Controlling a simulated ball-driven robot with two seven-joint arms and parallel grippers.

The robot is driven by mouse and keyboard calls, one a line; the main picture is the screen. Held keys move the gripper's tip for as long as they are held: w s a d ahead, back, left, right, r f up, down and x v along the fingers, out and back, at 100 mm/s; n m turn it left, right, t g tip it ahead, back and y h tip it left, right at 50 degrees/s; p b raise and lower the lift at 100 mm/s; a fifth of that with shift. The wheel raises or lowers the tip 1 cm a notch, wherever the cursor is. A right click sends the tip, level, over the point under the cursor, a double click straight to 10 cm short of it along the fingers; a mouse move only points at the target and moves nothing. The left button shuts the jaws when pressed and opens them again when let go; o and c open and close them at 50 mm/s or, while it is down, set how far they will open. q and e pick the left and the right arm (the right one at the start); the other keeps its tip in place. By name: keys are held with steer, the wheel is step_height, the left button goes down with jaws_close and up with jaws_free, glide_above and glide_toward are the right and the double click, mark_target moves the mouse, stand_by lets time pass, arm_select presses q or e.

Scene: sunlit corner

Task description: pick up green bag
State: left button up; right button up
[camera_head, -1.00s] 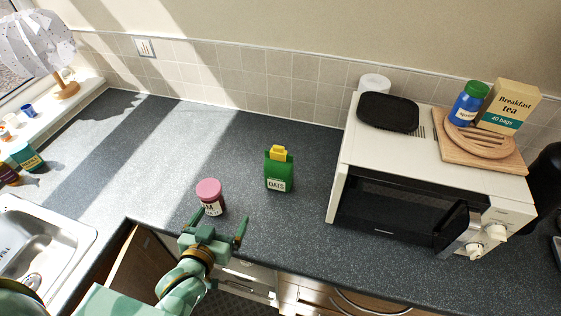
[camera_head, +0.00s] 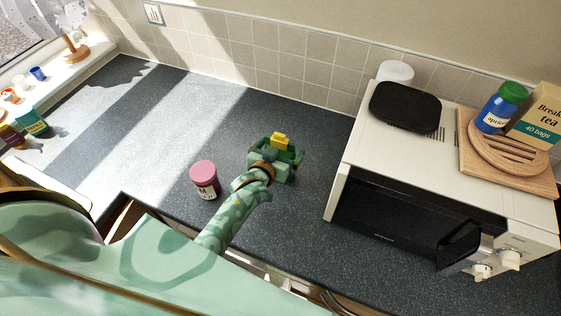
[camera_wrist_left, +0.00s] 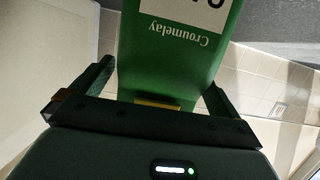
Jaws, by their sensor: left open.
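The green bag (camera_head: 290,149), with a yellow clip (camera_head: 279,139) on top, stands on the worktop left of the microwave. My left gripper (camera_head: 275,157) is in front of it and hides most of it in the head view. In the left wrist view the green bag (camera_wrist_left: 165,55) shows with its white label upside down, between the two open fingers of the left gripper (camera_wrist_left: 160,85). Gaps show between the bag and the fingers lower down; contact at the tips cannot be told. My right gripper is not in view.
A jar with a pink lid (camera_head: 204,180) stands just left of my left forearm. The white microwave (camera_head: 342,195) is to the right, with a black tray (camera_head: 405,105) and a wooden board (camera_head: 520,180) on top. The worktop behind the bag is clear.

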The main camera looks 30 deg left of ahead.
arm_select(q)
steer(key=shift+c, duration=0.7)
steer(key=c, duration=1.2)
steer(key=shift+r, duration=0.15)
steer(key=shift+c, duration=0.2)
